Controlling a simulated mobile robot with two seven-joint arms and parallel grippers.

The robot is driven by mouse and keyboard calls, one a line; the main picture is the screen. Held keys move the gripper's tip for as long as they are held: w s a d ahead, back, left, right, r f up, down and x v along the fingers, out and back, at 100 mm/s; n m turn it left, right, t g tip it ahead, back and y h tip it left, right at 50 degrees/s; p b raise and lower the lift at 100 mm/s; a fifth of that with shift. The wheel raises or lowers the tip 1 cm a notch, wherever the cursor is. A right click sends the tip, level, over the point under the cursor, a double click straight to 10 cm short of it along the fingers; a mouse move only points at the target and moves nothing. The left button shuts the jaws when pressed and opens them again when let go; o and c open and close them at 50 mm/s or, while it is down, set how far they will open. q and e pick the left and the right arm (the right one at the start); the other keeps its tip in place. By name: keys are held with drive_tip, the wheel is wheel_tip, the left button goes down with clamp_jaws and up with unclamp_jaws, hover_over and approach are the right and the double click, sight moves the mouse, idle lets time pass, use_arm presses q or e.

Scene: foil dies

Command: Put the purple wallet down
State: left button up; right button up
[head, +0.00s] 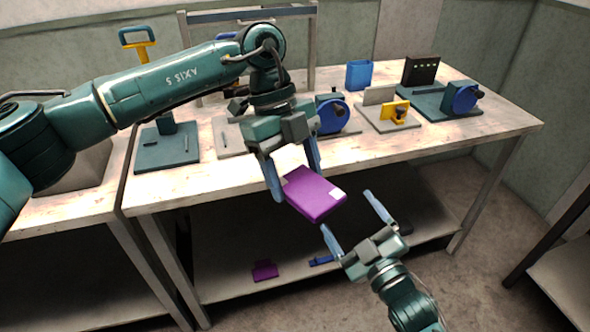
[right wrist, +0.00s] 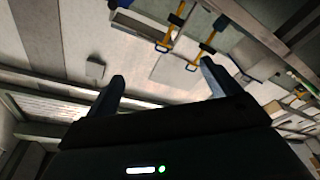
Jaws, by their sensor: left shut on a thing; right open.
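The purple wallet (head: 314,194) is a flat purple block with a small white patch near its right corner. My left gripper (head: 296,182) is shut on it and holds it tilted, by the table's front edge in the head view. My right gripper (head: 352,212) is open and empty, below and to the right of the wallet. Its two fingers also show apart in the right wrist view (right wrist: 162,80), with nothing between them. The wallet cannot be made out in the right wrist view.
The worktable (head: 190,185) carries a dark green plate (head: 165,153), a fixture with a blue disc (head: 332,117), a yellow-clamp fixture (head: 393,113) and a blue container (head: 359,74). Its front strip is mostly bare. A lower shelf (head: 225,285) holds a small purple piece (head: 265,270).

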use_arm(q)
drive_tip(key=shift+s+a+f+m+y, duration=0.1)
drive_tip(key=shift+a+f+m+y, duration=0.3)
drive_tip(key=shift+m, duration=0.5)
drive_tip(key=s+a+f+n+t, duration=0.2)
drive_tip(key=a+f+n, duration=0.1)
drive_tip(key=a+n, duration=0.4)
drive_tip(key=s+a+f+n+t+y, duration=0.1)
drive_tip(key=s+a+f+n+t, duration=0.1)
drive_tip(key=a+n, duration=0.5)
drive_tip(key=s+a+f+n+t+y, duration=0.1)
drive_tip(key=a+f+n+t, duration=0.3)
drive_tip(key=n, duration=1.2)
drive_tip(key=shift+s+a, duration=0.45)
drive_tip(key=shift+a, duration=1.15)
use_arm(e)
drive_tip(key=s+d+f+m+g+h, duration=0.1)
drive_tip(key=s+f+m+g+h, duration=0.2)
drive_tip(key=s+f+m+g, duration=0.4)
drive_tip(key=shift+s+f+m+g+h, duration=0.3)
drive_tip(key=shift+s+f+m, duration=0.7)
drive_tip(key=shift+s+f, duration=3.65)
drive_tip(key=shift+w+f, duration=0.25)
drive_tip(key=shift+w, duration=0.05)
